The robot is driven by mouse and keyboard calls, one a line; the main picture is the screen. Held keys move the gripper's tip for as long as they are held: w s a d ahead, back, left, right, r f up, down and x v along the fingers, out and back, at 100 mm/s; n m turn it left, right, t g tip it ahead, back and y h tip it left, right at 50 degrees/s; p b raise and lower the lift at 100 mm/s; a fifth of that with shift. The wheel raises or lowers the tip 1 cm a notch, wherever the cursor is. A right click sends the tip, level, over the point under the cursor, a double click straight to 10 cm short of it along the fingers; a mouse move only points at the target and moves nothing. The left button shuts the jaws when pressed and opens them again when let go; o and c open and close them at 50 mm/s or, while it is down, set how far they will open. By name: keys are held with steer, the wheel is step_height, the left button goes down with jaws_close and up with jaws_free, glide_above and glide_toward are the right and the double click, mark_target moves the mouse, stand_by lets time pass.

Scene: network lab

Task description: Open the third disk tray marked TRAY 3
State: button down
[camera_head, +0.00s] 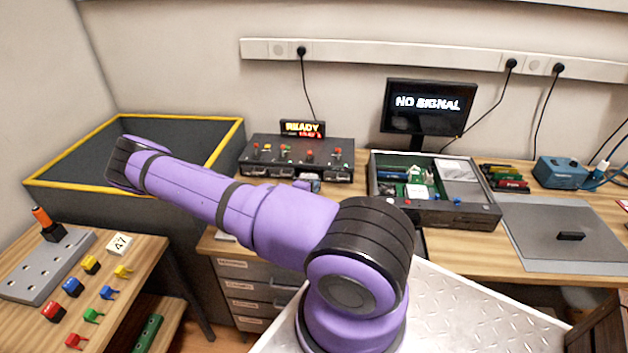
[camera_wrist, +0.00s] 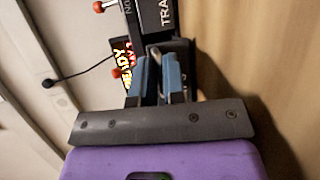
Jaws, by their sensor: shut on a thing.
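The black disk unit (camera_head: 297,153) stands on the back bench, with a row of trays with pale handles along its front and small coloured knobs on top. In the wrist view, its dark front (camera_wrist: 168,22) carries a label cut off after "TRA", so the number cannot be read. My gripper (camera_wrist: 157,82) has its two blue fingers closed on a slim metal tray handle (camera_wrist: 157,58). In the head view, a small part of my gripper (camera_head: 309,184) shows at the unit's front, right of the middle; my purple arm hides the rest. I cannot tell whether the tray is pulled out.
A lit READY sign (camera_head: 303,128) stands behind the unit. An open case (camera_head: 465,212) with circuit boards is close on the right, before a NO SIGNAL monitor (camera_head: 428,107). A yellow-rimmed dark bin (camera_head: 60,187) is left. A side table (camera_head: 135,262) holds coloured parts.

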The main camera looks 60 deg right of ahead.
steer(key=s+a, duration=0.1)
steer(key=a, duration=0.1)
steer(key=s+a, duration=0.1)
steer(key=a, duration=0.2)
steer(key=s+a, duration=0.2)
steer(key=shift+a+f, duration=0.15)
steer(key=shift+a, duration=0.05)
steer(key=c, duration=1.3)
jaws_free()
steer(key=shift+w, duration=0.1)
steer(key=shift+o, duration=0.2)
steer(key=v, duration=1)
steer(key=shift+a, duration=0.35)
